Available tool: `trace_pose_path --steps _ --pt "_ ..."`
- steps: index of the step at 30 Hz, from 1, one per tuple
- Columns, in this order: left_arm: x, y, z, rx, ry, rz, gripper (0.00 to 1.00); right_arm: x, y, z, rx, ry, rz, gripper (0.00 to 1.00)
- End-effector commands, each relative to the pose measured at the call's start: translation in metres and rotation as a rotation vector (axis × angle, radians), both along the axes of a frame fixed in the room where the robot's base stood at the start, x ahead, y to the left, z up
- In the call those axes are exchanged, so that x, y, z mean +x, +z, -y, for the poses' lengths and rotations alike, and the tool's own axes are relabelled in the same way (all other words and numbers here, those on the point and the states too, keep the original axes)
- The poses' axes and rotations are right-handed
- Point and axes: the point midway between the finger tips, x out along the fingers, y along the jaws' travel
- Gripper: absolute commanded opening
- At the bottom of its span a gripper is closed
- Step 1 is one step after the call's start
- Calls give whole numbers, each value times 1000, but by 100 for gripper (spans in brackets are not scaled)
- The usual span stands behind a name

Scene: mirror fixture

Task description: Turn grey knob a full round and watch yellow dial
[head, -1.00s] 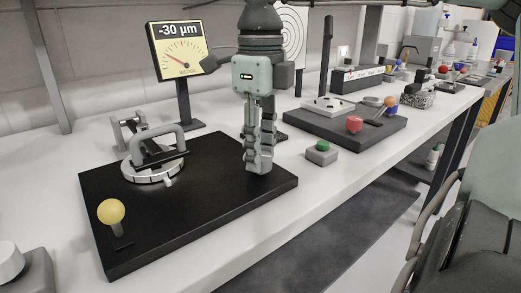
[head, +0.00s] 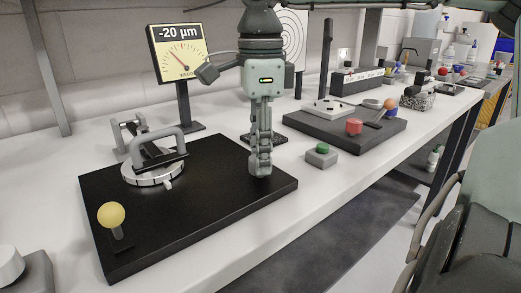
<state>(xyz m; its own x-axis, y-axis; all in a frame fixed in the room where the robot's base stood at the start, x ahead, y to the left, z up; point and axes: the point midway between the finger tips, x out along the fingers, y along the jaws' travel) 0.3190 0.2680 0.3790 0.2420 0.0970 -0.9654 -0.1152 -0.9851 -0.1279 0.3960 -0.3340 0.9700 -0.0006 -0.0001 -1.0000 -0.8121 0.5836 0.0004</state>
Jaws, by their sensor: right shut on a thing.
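The yellow dial (head: 178,58) stands on a dark post behind the black plate (head: 215,205) and reads -20 µm, its needle pointing up and left. My right gripper (head: 260,168) points straight down over the plate's right end. Its fingers are shut, seen nearly edge-on, on the grey knob. The knob itself is hidden by the fingertips. My left gripper is not in view.
On the plate's left stand a round silver mount (head: 153,172) with grey handles and a yellow ball lever (head: 111,216). The bench's front edge is clear.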

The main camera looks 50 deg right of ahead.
Motion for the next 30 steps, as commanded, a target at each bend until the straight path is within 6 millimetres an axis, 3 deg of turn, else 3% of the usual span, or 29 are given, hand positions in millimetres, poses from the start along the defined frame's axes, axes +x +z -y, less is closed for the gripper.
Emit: trace_pose_path --steps 13,14,18,30 --pt "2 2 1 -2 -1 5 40 0 0 0 -1 9 2 4" --pt "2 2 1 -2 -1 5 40 0 1 0 -1 9 2 34" --pt "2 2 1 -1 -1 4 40 0 0 0 -1 9 1 52" --pt "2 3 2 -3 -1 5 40 1 6 0 -1 8 3 54"
